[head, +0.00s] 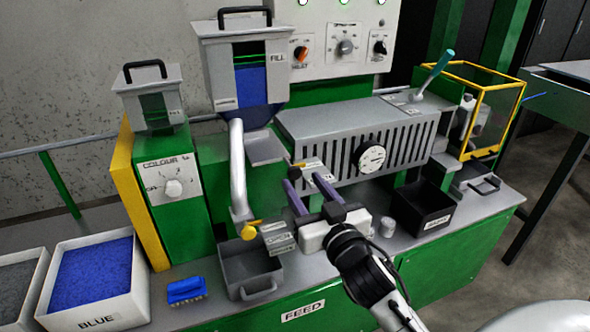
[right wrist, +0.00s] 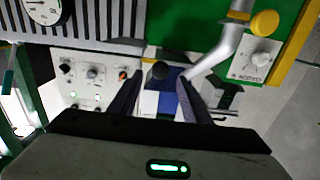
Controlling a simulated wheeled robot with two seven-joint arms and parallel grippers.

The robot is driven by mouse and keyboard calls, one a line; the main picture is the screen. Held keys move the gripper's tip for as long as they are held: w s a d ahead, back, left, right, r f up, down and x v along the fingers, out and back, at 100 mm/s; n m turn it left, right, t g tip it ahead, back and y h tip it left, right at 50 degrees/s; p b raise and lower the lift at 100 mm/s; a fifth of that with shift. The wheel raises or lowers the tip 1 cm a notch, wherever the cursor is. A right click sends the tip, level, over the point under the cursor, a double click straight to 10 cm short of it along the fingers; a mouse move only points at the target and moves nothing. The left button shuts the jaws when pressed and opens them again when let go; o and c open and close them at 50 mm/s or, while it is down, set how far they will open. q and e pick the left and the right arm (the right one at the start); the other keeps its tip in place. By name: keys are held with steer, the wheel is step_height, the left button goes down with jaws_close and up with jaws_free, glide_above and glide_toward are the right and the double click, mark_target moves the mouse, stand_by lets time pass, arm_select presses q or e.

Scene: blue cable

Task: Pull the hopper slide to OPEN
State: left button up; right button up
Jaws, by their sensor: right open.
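The hopper (head: 247,72) stands at the back left of the machine in the head view, with a lid, a black handle and a window showing blue material. A small labelled plate (head: 313,166) lies just beyond my right gripper (head: 303,180). My right gripper is open, its two dark fingers pointing up toward the machine. In the right wrist view, a dark round knob (right wrist: 160,72) appears between the fingers of the right gripper (right wrist: 160,80), with the hopper's blue behind it. I cannot tell whether the fingers touch it. The slide's marking is unreadable. My left gripper is out of view.
A curved pale pipe (head: 238,165) with a yellow knob (head: 249,231) stands left of the gripper. A grey bin (head: 250,272), a blue brush (head: 186,290) and a black bin (head: 425,212) sit on the bench. A slotted housing with a gauge (head: 370,157) stands behind right.

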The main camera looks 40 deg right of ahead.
mark_target(296, 174)
steer(key=x, duration=0.6)
steer(key=shift+a, duration=0.1)
